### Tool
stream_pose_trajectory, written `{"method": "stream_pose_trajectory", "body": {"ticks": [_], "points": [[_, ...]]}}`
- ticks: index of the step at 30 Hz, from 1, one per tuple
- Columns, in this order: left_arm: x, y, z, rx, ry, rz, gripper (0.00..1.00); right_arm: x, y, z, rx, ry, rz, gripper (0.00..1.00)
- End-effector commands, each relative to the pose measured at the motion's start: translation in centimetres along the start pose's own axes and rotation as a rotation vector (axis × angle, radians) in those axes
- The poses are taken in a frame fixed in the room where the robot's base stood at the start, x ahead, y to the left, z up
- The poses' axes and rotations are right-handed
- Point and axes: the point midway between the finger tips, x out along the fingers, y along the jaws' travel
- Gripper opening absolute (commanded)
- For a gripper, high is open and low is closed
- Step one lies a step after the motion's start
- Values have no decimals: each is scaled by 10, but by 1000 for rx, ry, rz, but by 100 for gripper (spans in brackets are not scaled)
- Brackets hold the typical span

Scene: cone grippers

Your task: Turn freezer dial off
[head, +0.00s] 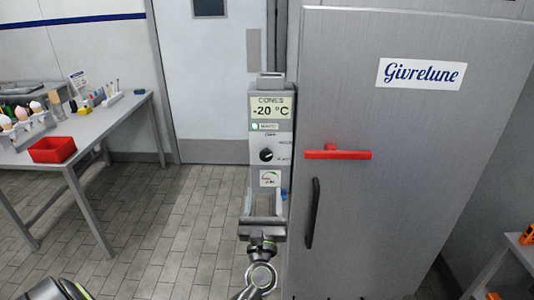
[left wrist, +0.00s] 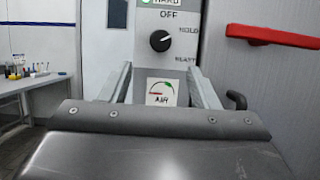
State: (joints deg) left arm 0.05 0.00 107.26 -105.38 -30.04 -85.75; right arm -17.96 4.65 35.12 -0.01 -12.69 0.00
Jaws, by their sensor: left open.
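The freezer dial (head: 266,155) is a round black knob with a white pointer mark on the grey control panel (head: 284,112). In the left wrist view the dial (left wrist: 160,41) has the labels OFF above, HOLD at upper right and a partly legible one at lower right. Its white mark points to the upper right, towards HOLD. My left gripper (head: 264,203) is open and empty, with its fingers pointing at the panel below the dial. In the left wrist view its fingers (left wrist: 160,88) stand either side of the AIR gauge, apart from the dial. My right gripper is not in view.
The freezer (head: 400,200) stands right of the panel, with a red bar (head: 338,155) and a black handle (head: 313,213). The floor between is clear.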

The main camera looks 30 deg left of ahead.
Motion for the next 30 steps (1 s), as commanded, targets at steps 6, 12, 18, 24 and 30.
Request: {"method": "stream_pose_trajectory", "body": {"ticks": [6,12,18,24,30], "points": [[52,0,5,2,-2,-1,55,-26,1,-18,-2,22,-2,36],[89,0,3,1,-1,0,55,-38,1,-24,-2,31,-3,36],[109,0,0,-1,1,0,55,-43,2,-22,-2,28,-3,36],[113,0,-1,-3,2,0,55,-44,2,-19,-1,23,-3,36],[113,0,-1,-2,2,0,53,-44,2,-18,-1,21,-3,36]]}}
